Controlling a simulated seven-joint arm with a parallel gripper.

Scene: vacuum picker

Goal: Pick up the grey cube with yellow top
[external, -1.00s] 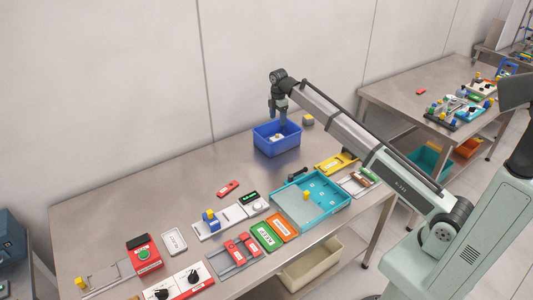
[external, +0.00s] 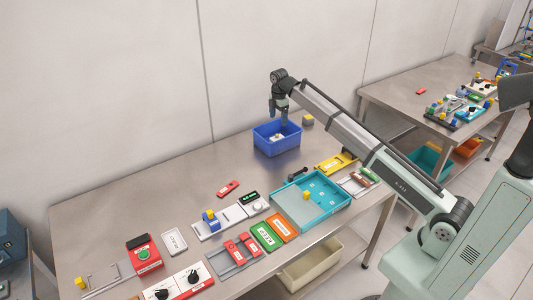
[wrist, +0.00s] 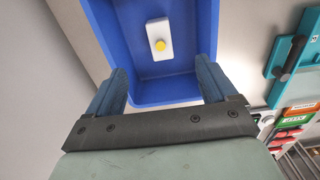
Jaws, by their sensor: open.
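A small grey cube with a yellow top (external: 308,119) sits on the steel table, just behind and right of a blue bin. My gripper (external: 278,113) is above the blue bin (external: 277,146), to the left of the cube and apart from it. In the wrist view my gripper (wrist: 161,72) is open, its two blue fingers spread with nothing between them. The blue bin's floor (wrist: 182,65) shows beyond the fingers. A white block with a round yellow spot (wrist: 158,32) lies in the bin. The grey cube cannot be made out in the wrist view.
Several coloured panels and a red switch box (external: 144,254) cover the table's front. The table left of the bin is clear. A wall runs behind.

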